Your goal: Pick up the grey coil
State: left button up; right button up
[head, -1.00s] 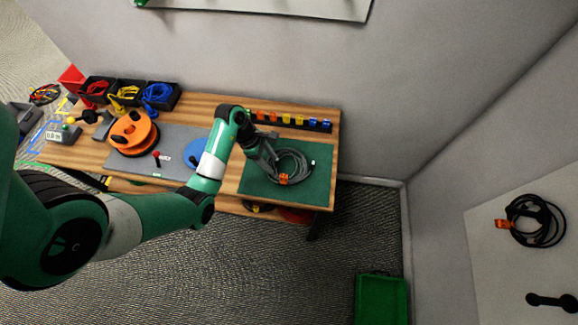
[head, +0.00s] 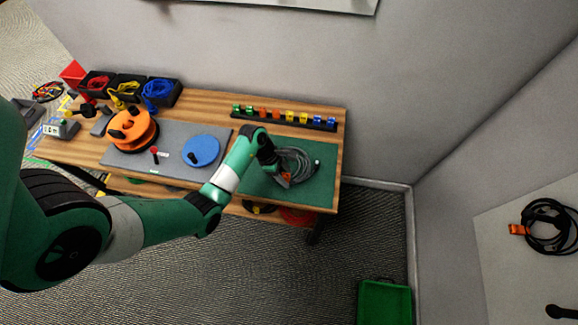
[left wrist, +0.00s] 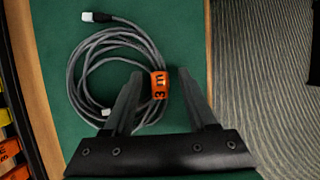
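The grey coil (head: 303,164) lies on the green mat (head: 322,190) at the right end of the wooden table. It also shows in the left wrist view (left wrist: 74,72), with a pale connector at its top and an orange tag (left wrist: 160,85) on its right side. My left gripper (left wrist: 159,72) is open over the coil's right side. The tag and bundled strands show between its two fingers. I cannot tell how far above the mat the fingertips are. In the head view my left gripper (head: 284,177) hides part of the coil. My right gripper is not in view.
A rack of coloured clips (head: 283,116) runs along the table's back edge. A blue disc (head: 201,151) and an orange reel (head: 133,130) stand on the grey mat to the left. A green bin (head: 385,302) is on the floor. A black coil (head: 550,226) is at the right.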

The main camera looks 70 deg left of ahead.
pick_arm(q)
grip_shut()
dwell(0.3)
jog(key=shift+r+p, duration=0.35)
jog(key=shift+r, duration=0.2)
notch_tip(320, 180, up, 3)
jog(key=shift+p, duration=0.85)
jog(key=s+r+p, duration=0.6)
jog(key=s+r, duration=0.3)
jog(key=s, duration=0.5)
jog(key=shift+d, duration=0.3)
